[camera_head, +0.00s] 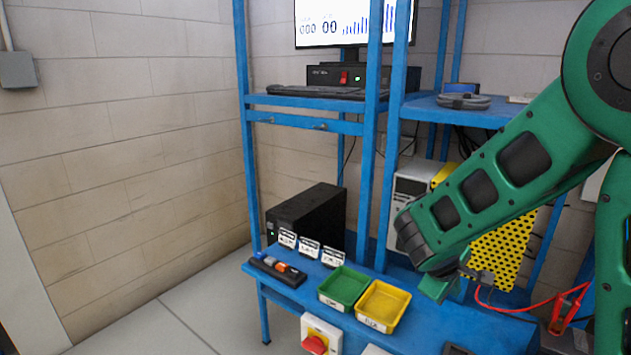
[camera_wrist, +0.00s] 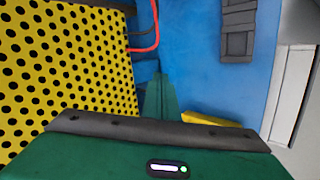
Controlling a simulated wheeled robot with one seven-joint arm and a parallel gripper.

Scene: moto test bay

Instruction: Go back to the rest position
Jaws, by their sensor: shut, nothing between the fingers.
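My green arm comes in from the right of the head view and bends down over the blue bench (camera_head: 465,325). My gripper (camera_head: 437,288) is just right of the yellow tray, low over the bench and in front of a yellow perforated panel (camera_head: 505,250). In the wrist view my gripper (camera_wrist: 160,100) shows as a narrow green wedge against the blue bench, shut with nothing held. The perforated panel (camera_wrist: 60,70) fills the left of that view.
A green tray (camera_head: 343,288) and a yellow tray (camera_head: 383,305) stand left of my gripper. A red cable (camera_head: 520,307) runs close on its right. Blue posts (camera_head: 370,150) rise behind. Floor at left is clear.

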